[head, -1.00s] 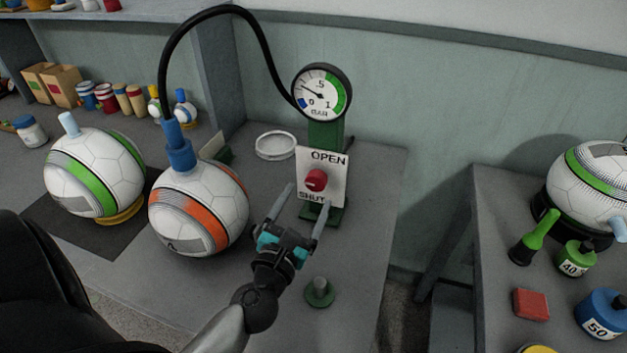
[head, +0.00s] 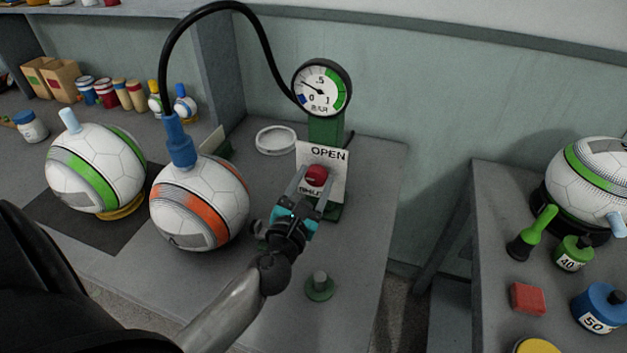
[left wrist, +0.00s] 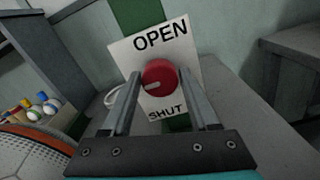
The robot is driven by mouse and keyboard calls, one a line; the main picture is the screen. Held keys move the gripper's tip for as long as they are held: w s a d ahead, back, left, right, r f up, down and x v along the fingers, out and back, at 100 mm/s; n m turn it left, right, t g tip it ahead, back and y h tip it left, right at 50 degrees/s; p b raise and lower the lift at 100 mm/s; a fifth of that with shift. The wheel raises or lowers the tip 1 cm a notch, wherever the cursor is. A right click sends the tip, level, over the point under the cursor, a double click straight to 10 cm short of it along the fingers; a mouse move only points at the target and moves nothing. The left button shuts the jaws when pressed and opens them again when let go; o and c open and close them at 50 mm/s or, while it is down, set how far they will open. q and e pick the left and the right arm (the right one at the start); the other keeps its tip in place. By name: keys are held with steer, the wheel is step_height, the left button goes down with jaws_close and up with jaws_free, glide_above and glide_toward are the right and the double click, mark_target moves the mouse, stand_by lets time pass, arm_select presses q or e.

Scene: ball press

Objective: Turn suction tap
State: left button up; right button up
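The suction tap is a red round knob (head: 316,175) on a white plate (head: 334,163) marked OPEN above and SHUT below. In the left wrist view the knob (left wrist: 158,76) shows a white mark pointing left and slightly down. My left gripper (head: 313,184) is at the knob, one finger on each side. In the left wrist view the gripper (left wrist: 160,78) is open with the knob between its fingertips; a small gap seems to show, but contact is hard to tell. A gauge (head: 322,88) above reads low, left of .5. My right gripper is not in view.
A white and orange ball (head: 205,205) stands left of my gripper, with a blue hose fitting (head: 180,145) on top. A green-striped ball (head: 92,168) is farther left. A second table (head: 500,300) is at right.

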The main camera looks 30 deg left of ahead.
arm_select(q)
jaws_close()
stand_by(0.4)
steer(key=m+p, duration=0.2)
steer(key=m, duration=0.1)
steer(key=shift+r+m, duration=0.1)
steer(key=shift+m, duration=0.2)
steer(key=m+p, duration=0.3)
steer(key=m, duration=0.2)
steer(key=shift+m, duration=0.3)
steer(key=m+p, duration=0.2)
steer(key=m, duration=0.2)
steer(key=m+p, duration=0.2)
steer(key=m, duration=0.2)
steer(key=shift+m, duration=0.5)
